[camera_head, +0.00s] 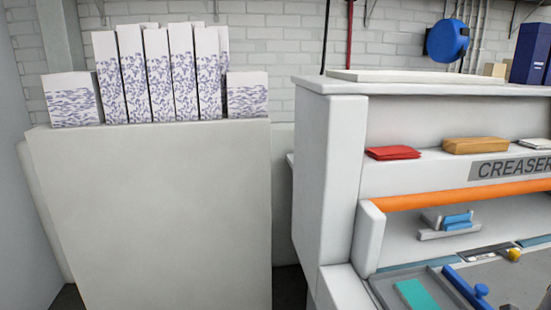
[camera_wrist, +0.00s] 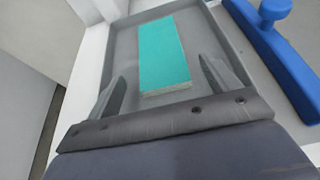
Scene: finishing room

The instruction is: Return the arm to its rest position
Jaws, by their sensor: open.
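My gripper (camera_wrist: 163,72) shows in the wrist view, with its two dark grey fingers spread wide apart and nothing held between them. A teal flat stack (camera_wrist: 164,54) with a pale layered edge lies in a grey tray (camera_wrist: 120,45) beyond the fingers. The fingers show to either side of the near part of the stack; I cannot tell how high above it they are. In the head view, the teal stack (camera_head: 416,294) lies in the tray (camera_head: 381,289) at the lower right. My arm and gripper do not show in the head view.
A machine labelled CREASER (camera_head: 330,150) stands at right, with an orange bar (camera_head: 460,195) across its front. A blue-handled bar (camera_head: 468,287) lies beside the tray. A red stack (camera_head: 392,153) and a tan stack (camera_head: 475,146) sit on its shelf. A pale cabinet (camera_head: 150,210) stands left.

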